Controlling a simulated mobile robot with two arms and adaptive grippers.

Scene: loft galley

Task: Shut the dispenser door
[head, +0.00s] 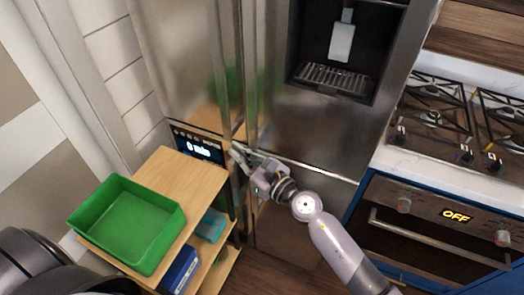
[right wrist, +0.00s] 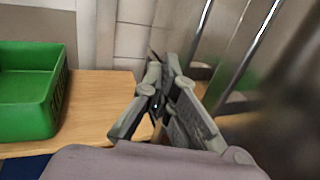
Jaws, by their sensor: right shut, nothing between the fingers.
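The dispenser door (head: 300,135) is the right-hand steel door of a tall fridge in the head view, with a dark dispenser recess (head: 340,50) in its upper part. Its long vertical handle (head: 251,75) runs beside the left door's handle (head: 238,75). I cannot tell whether the door stands slightly open. My right gripper (head: 236,152) is shut and empty near the lower ends of the handles. In the right wrist view its fingers (right wrist: 164,68) come together left of the handle bars (right wrist: 240,62); contact cannot be made out. My left gripper is not in view.
A wooden shelf cart (head: 180,175) with a green bin (head: 130,222) stands close at left, with blue boxes (head: 180,268) on its lower shelf. An oven (head: 430,235) and gas hob (head: 450,115) are at right. A lit display (head: 200,148) shows behind the cart.

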